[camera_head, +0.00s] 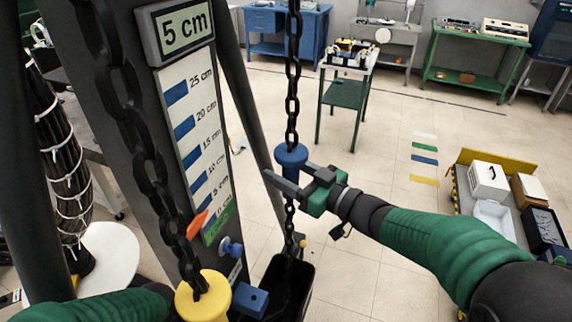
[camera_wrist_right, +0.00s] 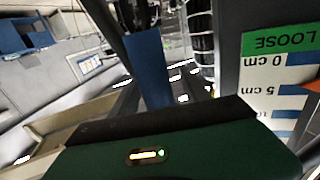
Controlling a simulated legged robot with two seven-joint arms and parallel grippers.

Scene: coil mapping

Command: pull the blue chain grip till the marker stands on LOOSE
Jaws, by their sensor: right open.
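The blue chain grip (camera_head: 291,157) hangs on the right-hand black chain. My right gripper (camera_head: 287,180) is open at the grip's body, with its fingers just below the upper flange. In the right wrist view the grip's blue body (camera_wrist_right: 149,68) stands beyond the dark edge of my gripper; contact cannot be told. The orange marker (camera_head: 197,224) is low on the scale (camera_head: 190,125), by the upper end of the green LOOSE band (camera_head: 218,222). The display (camera_head: 185,28) reads 5 cm. My left arm's sleeve shows at the bottom left; its gripper is not seen.
A yellow grip (camera_head: 203,295) hangs on the left chain (camera_head: 140,150), near my left arm. A black bin (camera_head: 285,285) stands below the blue grip. A cart with boxes (camera_head: 488,180) is at the right. Open floor lies between it and the column.

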